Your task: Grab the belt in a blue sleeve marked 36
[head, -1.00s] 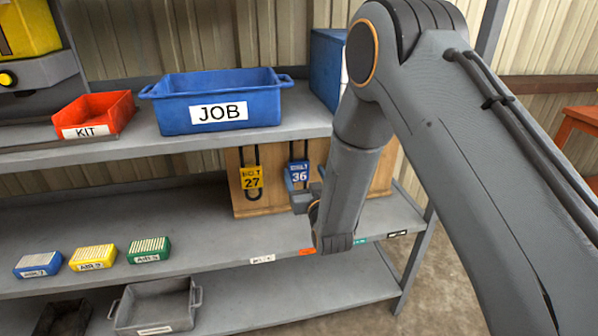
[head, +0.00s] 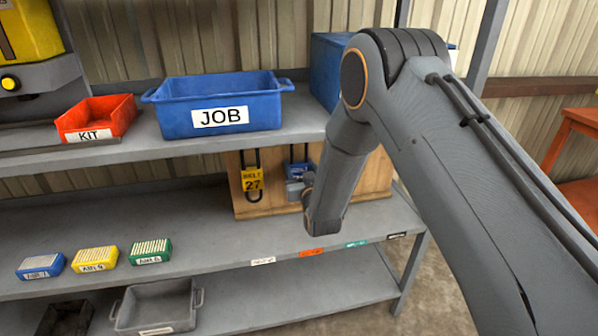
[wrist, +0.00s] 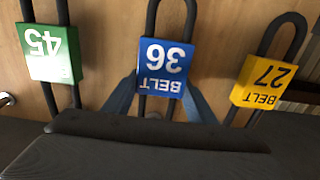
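The belt in a blue sleeve marked 36 (wrist: 164,68) hangs on a wooden board, upside down in the wrist view. In the head view its blue sleeve (head: 297,170) is partly hidden by my gripper. My gripper (wrist: 161,84) is open, with one finger at each side of the blue sleeve. I cannot tell whether the fingers touch it. In the head view my gripper (head: 300,187) is right in front of this belt.
A yellow-sleeved belt 27 (wrist: 265,82) and a green-sleeved belt 45 (wrist: 49,53) hang on either side. The blue JOB bin (head: 220,100) and red KIT bin (head: 95,118) stand on the shelf above. The middle shelf (head: 200,245) has free room.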

